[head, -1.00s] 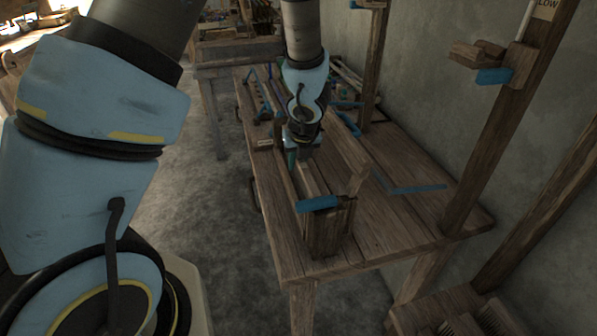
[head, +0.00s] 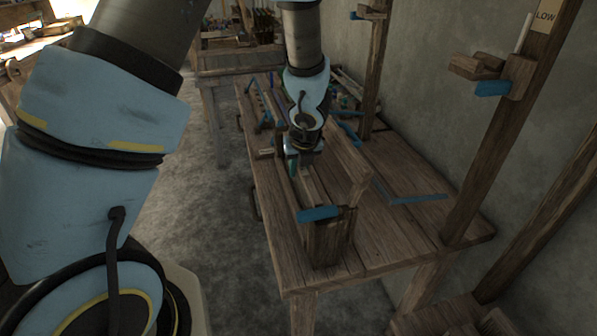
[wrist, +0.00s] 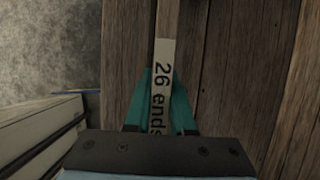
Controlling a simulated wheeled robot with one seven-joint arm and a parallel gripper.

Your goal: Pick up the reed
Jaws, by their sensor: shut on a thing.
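In the head view my gripper (head: 294,168) is low over the workbench, just behind a wooden holder (head: 326,243) with a blue-painted piece (head: 318,213). The reed cannot be made out clearly in the head view. I cannot tell whether it is clear of the surface under it.
The workbench (head: 405,245) has bare boards to the right. A blue strip (head: 418,198) lies there. A wooden post (head: 490,130) with a bracket stands at the right by the wall. Slatted pale pieces (wrist: 40,128) lie left of the fingers in the wrist view.

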